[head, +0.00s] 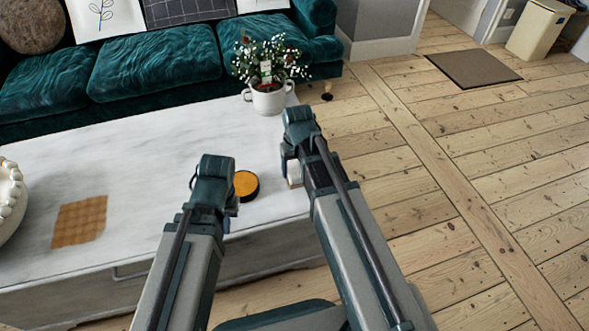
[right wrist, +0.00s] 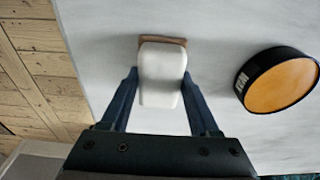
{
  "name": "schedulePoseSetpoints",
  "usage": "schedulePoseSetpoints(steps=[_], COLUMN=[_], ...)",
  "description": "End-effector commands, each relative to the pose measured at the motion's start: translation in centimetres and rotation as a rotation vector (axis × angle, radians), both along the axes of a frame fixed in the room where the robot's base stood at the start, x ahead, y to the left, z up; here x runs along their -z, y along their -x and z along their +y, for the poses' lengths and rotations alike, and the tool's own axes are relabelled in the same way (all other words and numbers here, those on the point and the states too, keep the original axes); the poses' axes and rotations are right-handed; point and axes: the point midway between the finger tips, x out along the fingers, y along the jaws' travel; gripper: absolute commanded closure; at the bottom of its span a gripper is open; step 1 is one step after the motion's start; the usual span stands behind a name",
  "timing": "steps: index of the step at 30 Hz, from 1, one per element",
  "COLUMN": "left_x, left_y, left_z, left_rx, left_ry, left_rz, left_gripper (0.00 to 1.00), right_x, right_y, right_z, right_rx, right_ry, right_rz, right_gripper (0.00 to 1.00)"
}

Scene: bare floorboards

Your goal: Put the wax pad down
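The wax pad, a white rounded block with a thin brown edge (right wrist: 162,75), is between the two blue fingers of my right gripper (right wrist: 162,92) in the right wrist view. The fingers touch its sides. In the head view my right gripper (head: 291,165) is over the right end of the white table (head: 150,160), with the pad partly hidden behind it. I cannot tell whether the pad touches the tabletop. A round black-rimmed tin with orange contents (head: 245,186) lies just left of it; it also shows in the right wrist view (right wrist: 280,84). My left gripper (head: 230,205) is near the table's front edge, its fingers mostly hidden.
A white flower pot (head: 268,98) stands at the table's back right corner. A brown checked patch (head: 80,221) and a white cake-like object (head: 10,200) are at the left. The middle of the tabletop is clear. A green sofa (head: 155,62) stands behind; bare floorboards (head: 450,170) lie right.

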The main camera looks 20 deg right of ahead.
Motion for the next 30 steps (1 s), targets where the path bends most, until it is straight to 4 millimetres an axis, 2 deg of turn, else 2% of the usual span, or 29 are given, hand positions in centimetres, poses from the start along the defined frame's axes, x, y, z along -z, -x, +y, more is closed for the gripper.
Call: schedulePoseSetpoints(steps=[1,4,5,14,19,23,30], left_x=[0.0,0.0,0.0,-0.1,-0.8,-1.9,-5.2], left_y=[0.0,0.0,0.0,0.0,0.0,0.0,0.0], left_z=[0.0,0.0,0.0,0.0,0.0,0.0,0.0], left_rx=[0.000,0.000,0.000,0.000,-0.001,-0.002,-0.006], left_ry=[0.000,0.000,0.000,0.000,0.000,-0.001,0.000], left_rz=[0.000,0.000,0.000,0.000,0.000,0.000,0.001], left_gripper=[1.00,1.00,1.00,1.00,1.00,1.00,1.00], right_x=[0.0,0.0,0.0,-0.1,-0.8,-1.9,-5.2], right_y=[0.0,0.0,0.0,0.0,0.1,0.2,0.6], right_z=[0.0,0.0,0.0,0.0,0.0,0.0,0.0], right_rx=[0.000,0.000,0.000,0.000,0.000,0.000,0.000], right_ry=[0.000,0.000,0.000,0.000,0.000,0.000,0.000], right_rz=[0.001,0.001,0.001,0.001,0.001,0.001,0.001], right_gripper=[0.28,0.09,0.08,0.08,0.08,0.08,0.08])
